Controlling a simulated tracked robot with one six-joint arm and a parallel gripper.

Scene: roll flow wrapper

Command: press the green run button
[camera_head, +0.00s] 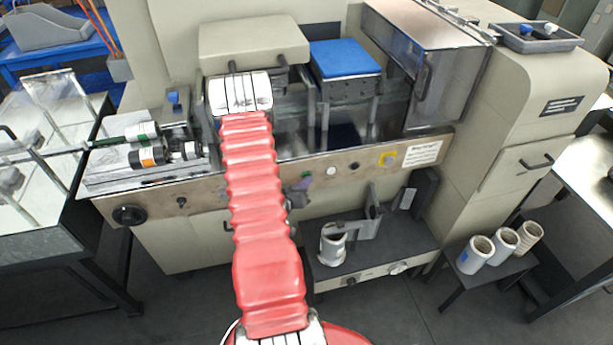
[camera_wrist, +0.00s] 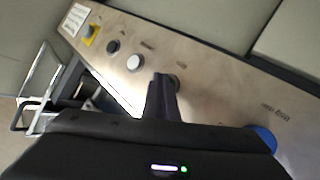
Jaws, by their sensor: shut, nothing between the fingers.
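The control panel (camera_head: 345,167) is a tan strip along the front of the machine. A small green button (camera_head: 306,174) shows on it in the head view, just right of my red-sleeved arm. In the wrist view my gripper (camera_wrist: 162,82) is shut and empty, its dark fingertips pointing at the panel. They cover most of a dark round control (camera_wrist: 174,80), whose colour I cannot make out. I cannot tell whether the tips touch it. In the head view my gripper is mostly hidden behind the arm, close to the green button.
Along the panel are a white button (camera_head: 331,171) (camera_wrist: 134,62), a black button (camera_head: 354,165) (camera_wrist: 113,46) and a yellow-based control (camera_head: 387,159) (camera_wrist: 90,35). A blue round control (camera_wrist: 265,138) lies on the other side of the fingertips. A shelf (camera_head: 375,250) juts out below.

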